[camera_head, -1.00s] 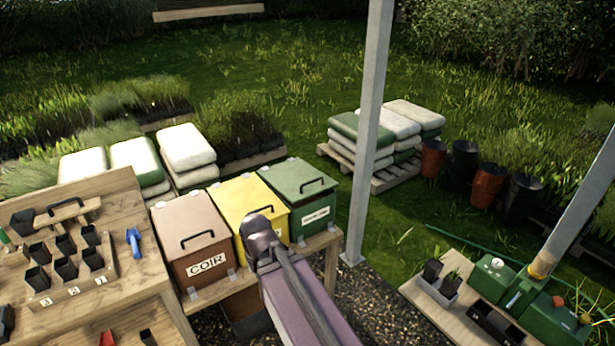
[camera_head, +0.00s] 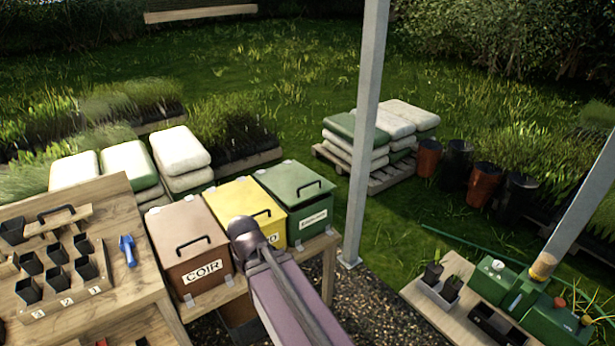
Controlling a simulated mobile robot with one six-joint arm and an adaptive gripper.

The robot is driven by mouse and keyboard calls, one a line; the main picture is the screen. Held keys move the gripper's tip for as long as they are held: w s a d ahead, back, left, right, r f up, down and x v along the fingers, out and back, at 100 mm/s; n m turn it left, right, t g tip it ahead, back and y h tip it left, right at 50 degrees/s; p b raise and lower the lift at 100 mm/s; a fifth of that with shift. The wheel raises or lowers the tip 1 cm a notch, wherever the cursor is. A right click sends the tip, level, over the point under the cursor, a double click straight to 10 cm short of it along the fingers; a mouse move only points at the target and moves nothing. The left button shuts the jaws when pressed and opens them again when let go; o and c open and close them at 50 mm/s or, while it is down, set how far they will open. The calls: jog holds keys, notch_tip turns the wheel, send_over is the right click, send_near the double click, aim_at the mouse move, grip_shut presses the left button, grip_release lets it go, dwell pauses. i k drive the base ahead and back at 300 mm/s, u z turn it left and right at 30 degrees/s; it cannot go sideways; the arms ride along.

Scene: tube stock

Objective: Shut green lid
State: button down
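The green lid (camera_head: 294,182) tops a green bin (camera_head: 307,219) with a pale label, at the right end of a row of three bins. A black handle arches over the lid. The lid looks nearly level, with a dark gap under its right edge; I cannot tell whether it is fully down. My arm reaches up from the bottom centre, and its rounded joint covers part of the yellow bin's front. The fingers of my gripper do not show.
The yellow bin (camera_head: 247,200) and brown COIR bin (camera_head: 187,236) stand left of the green one on a wooden bench. A grey post (camera_head: 367,130) rises just right of the bench. The potting table (camera_head: 130,205) is at left, with grass behind.

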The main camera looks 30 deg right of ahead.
aim_at(294, 183)
jog(key=i, duration=0.9)
